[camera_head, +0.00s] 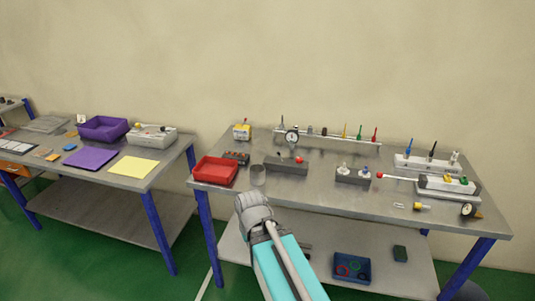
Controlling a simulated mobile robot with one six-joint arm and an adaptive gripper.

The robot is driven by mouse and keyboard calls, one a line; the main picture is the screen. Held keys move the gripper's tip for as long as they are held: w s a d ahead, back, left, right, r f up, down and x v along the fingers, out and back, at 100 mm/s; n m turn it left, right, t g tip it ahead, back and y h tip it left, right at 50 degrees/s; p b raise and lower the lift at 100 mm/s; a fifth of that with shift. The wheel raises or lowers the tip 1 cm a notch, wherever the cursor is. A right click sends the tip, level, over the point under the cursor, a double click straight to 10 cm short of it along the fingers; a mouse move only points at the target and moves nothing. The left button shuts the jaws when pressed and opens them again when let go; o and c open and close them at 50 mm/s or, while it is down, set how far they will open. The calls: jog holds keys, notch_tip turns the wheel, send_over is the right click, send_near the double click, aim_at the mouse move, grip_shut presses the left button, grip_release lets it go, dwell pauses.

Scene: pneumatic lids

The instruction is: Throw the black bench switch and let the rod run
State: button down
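A cylinder unit (447,184) lies at the right of the near bench. Its thin rod (400,178) points left and ends in a red tip (380,175). A small dark box (237,158) with reddish spots sits behind the red tray; I cannot tell whether it is the black bench switch. A dark grey block (285,168) with a red ball on top stands to its right. My gripper (252,205) is in front of the bench's front edge, apart from the cylinder unit. Its fingers are too small and turned away to tell open from shut.
A red tray (215,171) and a grey cup-like piece (258,175) stand near the front edge. A dial gauge (292,137) and a tool rail stand at the back. A white rack (427,163) is at the back right. The bench's front middle (320,193) is clear.

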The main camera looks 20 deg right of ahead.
jog(key=shift+d, duration=0.35)
jog(key=shift+w+d, duration=0.1)
